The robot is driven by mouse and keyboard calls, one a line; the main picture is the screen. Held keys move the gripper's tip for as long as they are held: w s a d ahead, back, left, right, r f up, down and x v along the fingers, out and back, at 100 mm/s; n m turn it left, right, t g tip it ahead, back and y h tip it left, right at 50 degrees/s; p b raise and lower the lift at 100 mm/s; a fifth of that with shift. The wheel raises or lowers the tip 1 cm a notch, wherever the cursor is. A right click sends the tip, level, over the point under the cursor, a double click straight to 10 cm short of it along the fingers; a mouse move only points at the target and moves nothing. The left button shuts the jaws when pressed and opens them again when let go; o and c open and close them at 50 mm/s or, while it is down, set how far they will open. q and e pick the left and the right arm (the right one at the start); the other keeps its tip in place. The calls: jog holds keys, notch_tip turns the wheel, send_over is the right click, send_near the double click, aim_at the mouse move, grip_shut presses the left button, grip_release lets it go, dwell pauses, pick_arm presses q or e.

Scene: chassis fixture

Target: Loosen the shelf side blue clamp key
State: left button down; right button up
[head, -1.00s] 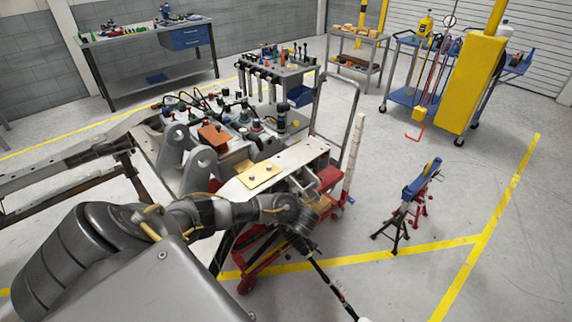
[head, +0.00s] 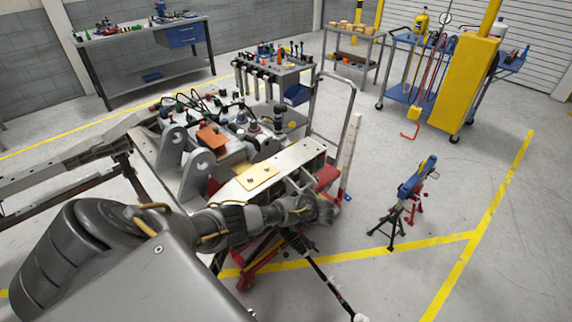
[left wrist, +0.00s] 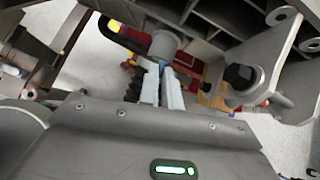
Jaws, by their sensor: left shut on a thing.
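My left arm reaches in from the left in the head view, and its gripper end (head: 325,211) is beside the near end of the chassis fixture. Its fingertips are hidden there. In the left wrist view the two pale fingers of my left gripper (left wrist: 160,80) are close together, shut on a small blue piece, the clamp key (left wrist: 162,65), of which only a sliver shows. A grey cylinder (left wrist: 163,44) sits just beyond the fingertips. The rest of the key is hidden by the fingers. My right gripper is not in view.
A light metal plate with a yellow pad (head: 256,177) lies beside the wrist. Below is a red jack (head: 252,268) with a long dark bar (head: 325,282). A red and yellow part (left wrist: 127,36) is close to the fingers.

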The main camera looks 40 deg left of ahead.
pick_arm(q)
jog(key=n+g, duration=0.1)
jog(key=n, duration=0.2)
jog(key=shift+w+r, duration=0.1)
jog(key=shift+w, duration=0.05)
jog(key=n+g, duration=0.1)
jog(key=n, duration=0.1)
jog(key=n+h+p, duration=0.1)
jog(key=n, duration=0.2)
jog(key=shift+w+g, duration=0.15)
jog(key=shift+g, duration=0.25)
jog(key=n, duration=0.1)
jog(key=n+h, duration=0.1)
jog(key=n, duration=0.1)
jog(key=shift+w+a+r+n+g+h, duration=0.1)
jog(key=shift+a+n+g+h, duration=0.1)
jog(key=shift+n+g+h, duration=0.15)
jog(key=shift+a+n+g+h+p, duration=0.1)
jog(key=shift+n+g+h+p, duration=0.3)
jog(key=shift+n, duration=1.15)
jog(key=c, duration=1.6)
grip_release()
jog(key=shift+r, duration=0.1)
